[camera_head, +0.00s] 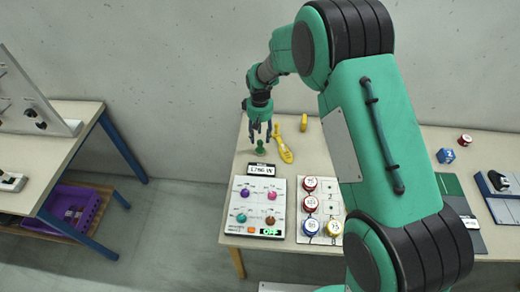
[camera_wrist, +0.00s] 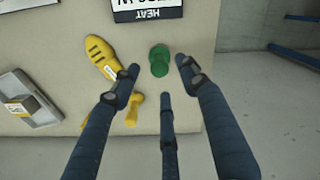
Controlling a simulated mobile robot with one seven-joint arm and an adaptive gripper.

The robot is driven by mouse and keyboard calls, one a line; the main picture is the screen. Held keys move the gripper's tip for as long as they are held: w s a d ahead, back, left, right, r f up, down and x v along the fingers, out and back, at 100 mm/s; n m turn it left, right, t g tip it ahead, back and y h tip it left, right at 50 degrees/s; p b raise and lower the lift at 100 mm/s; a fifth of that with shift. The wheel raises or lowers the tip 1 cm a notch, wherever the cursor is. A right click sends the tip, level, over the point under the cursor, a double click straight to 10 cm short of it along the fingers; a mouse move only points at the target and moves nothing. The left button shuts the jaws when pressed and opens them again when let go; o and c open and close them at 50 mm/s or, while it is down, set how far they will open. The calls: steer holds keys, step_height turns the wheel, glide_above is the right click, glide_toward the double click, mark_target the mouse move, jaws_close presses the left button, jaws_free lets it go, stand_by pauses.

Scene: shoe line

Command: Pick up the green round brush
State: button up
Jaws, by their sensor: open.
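The green round brush (camera_head: 260,149) stands on the wooden table near its far left corner. It also shows in the wrist view (camera_wrist: 159,58), round from above, with its lower part foreshortened. My gripper (camera_head: 259,132) is just above the brush in the head view and points down. In the wrist view my gripper (camera_wrist: 158,78) has its three dark blue fingers spread around the brush with clear gaps. The jaws are open and empty. I cannot tell the exact height of the fingertips over the brush.
A yellow shoe-shaped object (camera_head: 284,150) lies close right of the brush, and a small yellow piece (camera_head: 304,122) is behind it. A black-and-white sign (camera_head: 261,169) and a knob panel (camera_head: 256,205) stand in front. The table's left edge is close by.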

mark_target(260, 141)
steer(key=shift+f+b, duration=0.4)
steer(key=shift+f, duration=2.2)
steer(key=shift+c, duration=0.2)
jaws_close()
